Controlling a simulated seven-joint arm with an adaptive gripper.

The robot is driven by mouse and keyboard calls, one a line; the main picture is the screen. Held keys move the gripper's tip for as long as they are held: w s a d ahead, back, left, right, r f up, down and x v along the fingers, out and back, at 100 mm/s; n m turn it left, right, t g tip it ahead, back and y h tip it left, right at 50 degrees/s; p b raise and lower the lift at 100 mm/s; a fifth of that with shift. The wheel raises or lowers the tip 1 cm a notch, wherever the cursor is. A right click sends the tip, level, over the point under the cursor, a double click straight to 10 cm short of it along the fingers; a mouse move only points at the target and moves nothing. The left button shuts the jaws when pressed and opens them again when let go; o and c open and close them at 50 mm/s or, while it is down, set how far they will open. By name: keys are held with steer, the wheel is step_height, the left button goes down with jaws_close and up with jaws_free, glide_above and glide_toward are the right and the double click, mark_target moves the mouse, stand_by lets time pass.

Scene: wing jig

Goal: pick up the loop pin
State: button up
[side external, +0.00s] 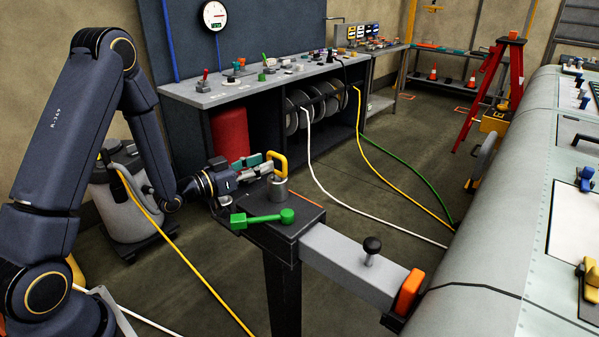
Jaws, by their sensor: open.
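The loop pin (278,160) shows as a yellow loop standing upright above a short grey cylinder (279,189) on the dark stand (262,230). My gripper (264,166) comes in from the left, level with the yellow loop. Its fingers point right and are open, with their tips close to the loop's left side. I cannot tell whether the tips touch the loop or reach around it. The lower part of the pin is hidden in or behind the grey cylinder.
A green lever (262,217) lies across the front of the stand. A grey bar (350,266) with a black knob (372,246) runs right to an orange block (409,291) by the wing (495,230). A cluttered workbench (260,84) stands behind.

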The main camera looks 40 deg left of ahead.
mark_target(270, 158)
steer(key=w, duration=0.3)
steer(key=shift+w+d, duration=0.1)
steer(key=shift+d, duration=0.25)
steer(key=shift+c, duration=0.4)
jaws_close()
